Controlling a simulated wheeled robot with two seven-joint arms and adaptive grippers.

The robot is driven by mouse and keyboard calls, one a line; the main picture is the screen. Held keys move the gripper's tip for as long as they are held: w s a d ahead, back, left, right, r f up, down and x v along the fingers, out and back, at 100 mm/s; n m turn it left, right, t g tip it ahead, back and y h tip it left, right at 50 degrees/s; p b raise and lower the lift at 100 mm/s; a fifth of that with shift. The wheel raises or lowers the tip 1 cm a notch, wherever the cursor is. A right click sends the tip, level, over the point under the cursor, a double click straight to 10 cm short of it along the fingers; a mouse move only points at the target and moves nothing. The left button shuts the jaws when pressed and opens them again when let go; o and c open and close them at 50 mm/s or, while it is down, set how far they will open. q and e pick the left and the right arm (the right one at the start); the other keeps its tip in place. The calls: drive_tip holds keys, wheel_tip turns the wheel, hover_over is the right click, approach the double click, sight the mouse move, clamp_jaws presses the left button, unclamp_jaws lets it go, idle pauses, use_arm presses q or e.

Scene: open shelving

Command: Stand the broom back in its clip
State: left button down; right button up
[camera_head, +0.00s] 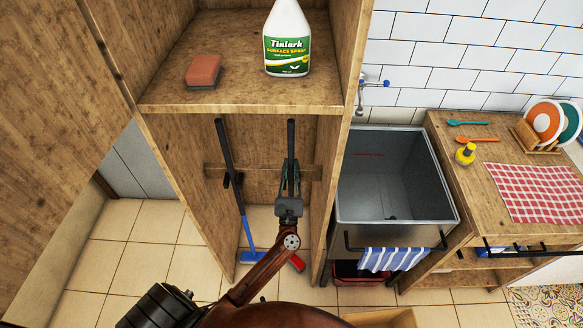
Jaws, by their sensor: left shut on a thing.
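The broom (291,135) stands about upright inside the open lower bay of the wooden cabinet, with a dark handle. A red head (297,263) shows low down beside my arm and seems to belong to it. My left gripper (290,178) is shut on the handle about level with the wooden cross rail (215,171) at the back. The gripper hides that part of the rail, so I cannot tell whether the handle sits in a clip. My right gripper is not in view.
A blue-headed tool (226,150) leans to the left in the same bay, at a dark clip (233,180). The shelf (240,95) above carries a spray bottle (287,40) and a sponge (203,71). A sink (390,175) stands right of the cabinet.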

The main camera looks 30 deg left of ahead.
use_arm(q)
drive_tip(key=shift+r, duration=0.15)
drive_tip(key=shift+f, duration=0.2)
drive_tip(key=c, duration=1.9)
unclamp_jaws()
drive_tip(key=shift+o, duration=0.4)
drive_tip(key=shift+s+r, duration=0.1)
drive_tip(key=shift+r, duration=0.1)
drive_tip(key=b+v, duration=0.1)
drive_tip(key=v, duration=1.1)
